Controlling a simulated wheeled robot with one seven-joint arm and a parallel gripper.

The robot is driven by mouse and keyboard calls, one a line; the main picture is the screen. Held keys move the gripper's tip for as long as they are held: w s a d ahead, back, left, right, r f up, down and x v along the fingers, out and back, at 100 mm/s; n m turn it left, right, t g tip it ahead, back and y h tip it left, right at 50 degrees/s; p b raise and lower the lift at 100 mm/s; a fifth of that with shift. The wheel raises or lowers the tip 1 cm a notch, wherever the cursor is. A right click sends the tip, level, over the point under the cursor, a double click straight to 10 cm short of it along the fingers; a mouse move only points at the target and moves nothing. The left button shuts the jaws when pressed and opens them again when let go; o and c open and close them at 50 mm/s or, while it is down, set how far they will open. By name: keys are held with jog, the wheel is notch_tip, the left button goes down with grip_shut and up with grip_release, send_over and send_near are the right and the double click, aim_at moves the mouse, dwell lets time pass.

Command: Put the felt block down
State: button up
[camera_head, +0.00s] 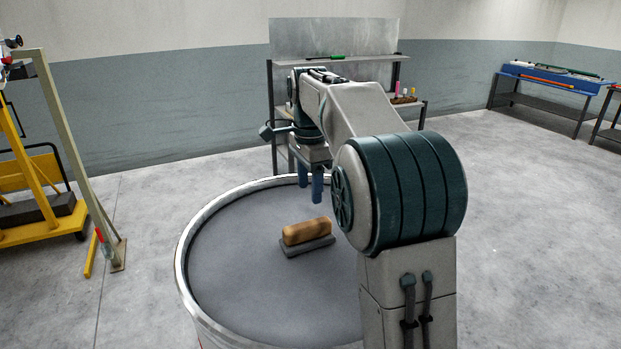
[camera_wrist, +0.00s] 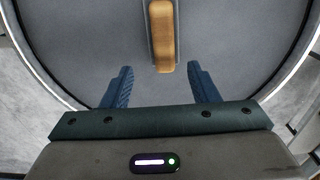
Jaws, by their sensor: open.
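The felt block looks like a tan, rounded bar (camera_head: 307,231) over a flat grey slab (camera_head: 308,248). It rests flat on the round grey drum top (camera_head: 235,265), near the middle. In the wrist view the tan bar (camera_wrist: 161,40) lies lengthwise, its near end between the fingertips' lines, with the slab (camera_wrist: 149,30) showing along its left side. My gripper (camera_head: 310,193) points down above the drum, behind the block in the head view. Its two blue fingers are apart, with nothing held between them.
The drum has a raised pale rim (camera_head: 186,240). Behind it stands a metal shelf rack (camera_head: 340,61) with small items. A yellow cart frame (camera_head: 35,190) stands at left, a blue-topped bench (camera_head: 550,78) at far right. The floor between is clear.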

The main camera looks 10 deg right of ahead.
jog(key=s+n+t, duration=0.2)
jog(key=s+n, duration=0.6)
jog(key=s, duration=0.6)
jog(key=s+f+n, duration=0.2)
jog(key=s+f, duration=0.1)
jog(key=s, duration=0.1)
jog(key=s+f+n+t, duration=0.1)
jog(key=s+f+n, duration=0.2)
jog(key=s, duration=0.2)
jog(key=s+f+n, duration=0.3)
jog(key=s+f, duration=0.1)
jog(key=shift+s+a+t, duration=0.1)
jog(key=shift+s+t, duration=0.2)
jog(key=shift+s, duration=0.05)
